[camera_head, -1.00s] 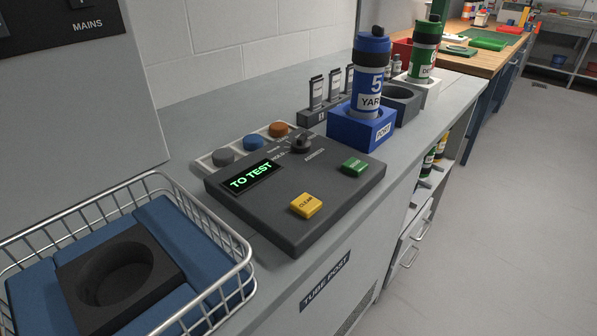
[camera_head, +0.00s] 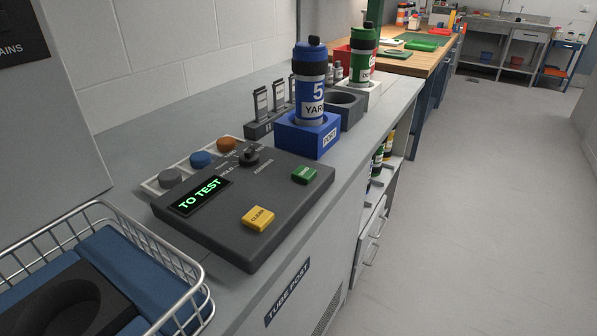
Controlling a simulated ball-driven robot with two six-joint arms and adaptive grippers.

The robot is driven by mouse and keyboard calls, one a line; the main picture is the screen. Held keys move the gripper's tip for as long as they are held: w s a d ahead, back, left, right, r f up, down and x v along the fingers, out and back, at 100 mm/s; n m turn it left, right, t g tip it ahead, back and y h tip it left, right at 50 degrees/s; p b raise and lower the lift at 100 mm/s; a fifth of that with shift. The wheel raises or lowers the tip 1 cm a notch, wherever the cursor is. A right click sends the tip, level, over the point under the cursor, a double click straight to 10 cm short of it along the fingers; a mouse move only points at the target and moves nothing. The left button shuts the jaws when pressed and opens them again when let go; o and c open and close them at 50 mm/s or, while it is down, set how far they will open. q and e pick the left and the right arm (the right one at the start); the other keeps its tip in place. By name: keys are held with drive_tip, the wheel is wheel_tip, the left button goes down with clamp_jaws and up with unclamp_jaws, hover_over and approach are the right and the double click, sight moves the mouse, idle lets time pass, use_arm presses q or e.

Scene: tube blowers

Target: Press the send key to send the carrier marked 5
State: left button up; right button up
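The blue carrier marked 5 and YARD (camera_head: 311,85) stands upright in the blue holder marked PORT (camera_head: 308,136) on the counter. The dark control panel (camera_head: 230,227) lies in front of it. Its display (camera_head: 201,196) reads TO TEST in green letters. A green key (camera_head: 304,175) is at the panel's right; its lettering is too small to read surely. A yellow key marked CLEAR (camera_head: 258,218) is nearer the front. A black selector knob (camera_head: 249,156) is at the back edge. Neither of my grippers is in view.
A wire basket (camera_head: 190,268) with blue padding and a black round holder stands at the lower left. A green carrier (camera_head: 362,53) stands in a white holder beyond an empty grey holder (camera_head: 343,108). The right floor is clear.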

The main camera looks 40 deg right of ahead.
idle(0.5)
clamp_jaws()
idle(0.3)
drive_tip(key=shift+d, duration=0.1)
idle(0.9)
